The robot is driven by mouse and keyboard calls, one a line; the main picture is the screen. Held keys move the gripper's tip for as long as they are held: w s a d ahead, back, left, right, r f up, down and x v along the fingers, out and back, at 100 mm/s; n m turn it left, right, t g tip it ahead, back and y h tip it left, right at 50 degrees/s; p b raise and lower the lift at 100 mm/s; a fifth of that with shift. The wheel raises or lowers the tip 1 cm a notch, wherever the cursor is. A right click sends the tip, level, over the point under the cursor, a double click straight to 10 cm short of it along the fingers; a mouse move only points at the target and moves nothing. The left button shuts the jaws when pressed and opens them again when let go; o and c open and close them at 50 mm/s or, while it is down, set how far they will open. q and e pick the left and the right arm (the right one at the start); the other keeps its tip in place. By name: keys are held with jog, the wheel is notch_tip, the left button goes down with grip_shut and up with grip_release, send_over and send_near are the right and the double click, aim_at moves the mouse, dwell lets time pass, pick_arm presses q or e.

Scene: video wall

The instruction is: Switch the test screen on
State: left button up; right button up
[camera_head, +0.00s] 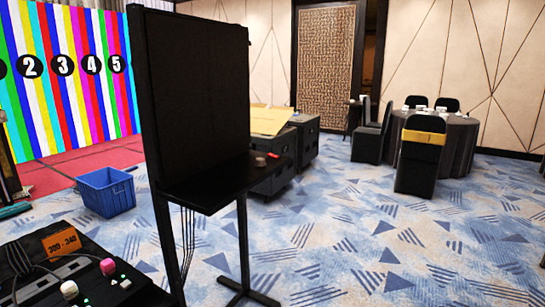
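A black upright panel (198,95), which looks like the test screen, stands on a dark frame in the centre left. Its face is dark. A narrow black shelf (215,187) juts out below it. A small round knob or button (260,161) shows at the shelf's far right end; its details are too small to tell. Cables (187,240) hang below the shelf. Neither of my grippers is in view.
A console with a pink knob (107,266), a white knob (69,289) and an orange label (61,242) is at front left. A blue crate (106,193) stands behind it. A colour-bar wall (65,75) is back left. Open carpet (370,245) lies right; chairs surround a table (462,145).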

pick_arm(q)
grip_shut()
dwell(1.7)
